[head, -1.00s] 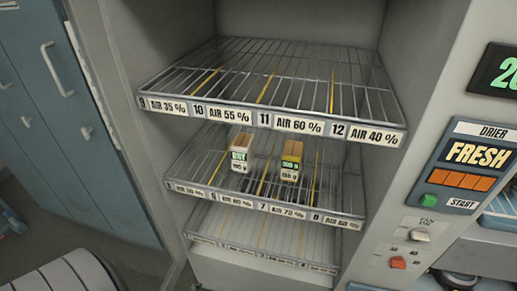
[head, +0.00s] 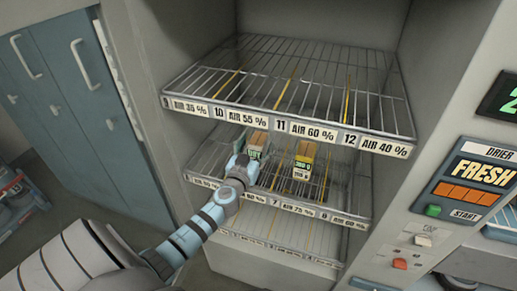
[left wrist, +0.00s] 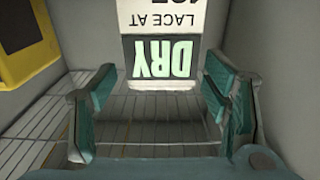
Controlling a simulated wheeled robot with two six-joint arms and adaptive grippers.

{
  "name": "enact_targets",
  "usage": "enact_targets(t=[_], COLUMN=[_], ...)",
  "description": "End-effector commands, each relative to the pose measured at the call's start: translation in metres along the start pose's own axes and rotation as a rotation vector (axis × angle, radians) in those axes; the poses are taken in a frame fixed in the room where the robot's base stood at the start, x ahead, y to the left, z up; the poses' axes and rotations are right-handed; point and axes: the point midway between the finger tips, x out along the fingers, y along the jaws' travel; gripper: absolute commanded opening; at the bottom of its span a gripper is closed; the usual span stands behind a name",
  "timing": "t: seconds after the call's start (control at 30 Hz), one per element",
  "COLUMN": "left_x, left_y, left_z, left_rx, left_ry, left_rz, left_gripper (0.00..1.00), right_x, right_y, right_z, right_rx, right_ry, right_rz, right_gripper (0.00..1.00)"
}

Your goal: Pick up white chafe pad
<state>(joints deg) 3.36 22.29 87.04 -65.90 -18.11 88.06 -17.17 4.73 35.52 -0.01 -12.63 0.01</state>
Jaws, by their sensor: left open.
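A white block-shaped pack (head: 257,143) with a tan top stands on the middle wire shelf, left of centre; I take it for the white chafe pad. In the left wrist view its white front (left wrist: 160,22) carries a dark label reading "DRY", upside down in that picture. My left gripper (head: 243,164) is just in front of it in the head view and hides part of its front. In the left wrist view the teal fingers are spread apart, with the pack beyond and between them, and nothing is gripped. My right gripper is not in view.
A yellow pack (head: 303,160) stands to the right on the same shelf; it also shows in the left wrist view (left wrist: 25,45). The upper wire shelf (head: 300,85) is empty and overhangs the middle one. A control panel (head: 470,190) is at the right.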

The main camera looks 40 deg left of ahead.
Motion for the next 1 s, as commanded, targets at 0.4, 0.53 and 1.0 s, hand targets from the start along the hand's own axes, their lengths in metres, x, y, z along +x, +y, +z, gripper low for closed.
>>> enact_targets(t=[0.4,0.53,1.0], left_x=[0.031,0.031,0.031], left_y=[-0.001,-0.001,-0.001], left_z=[0.000,0.000,-0.001], left_rx=[0.000,0.000,0.000], left_ry=[0.000,0.000,0.001], left_rz=[0.000,0.000,0.000], left_gripper=[0.64,0.44,0.02], right_x=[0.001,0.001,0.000], right_y=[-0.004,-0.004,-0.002], right_z=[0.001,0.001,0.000], right_rx=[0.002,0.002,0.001], right_ry=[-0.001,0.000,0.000], right_rz=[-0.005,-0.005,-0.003], right_gripper=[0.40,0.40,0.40])
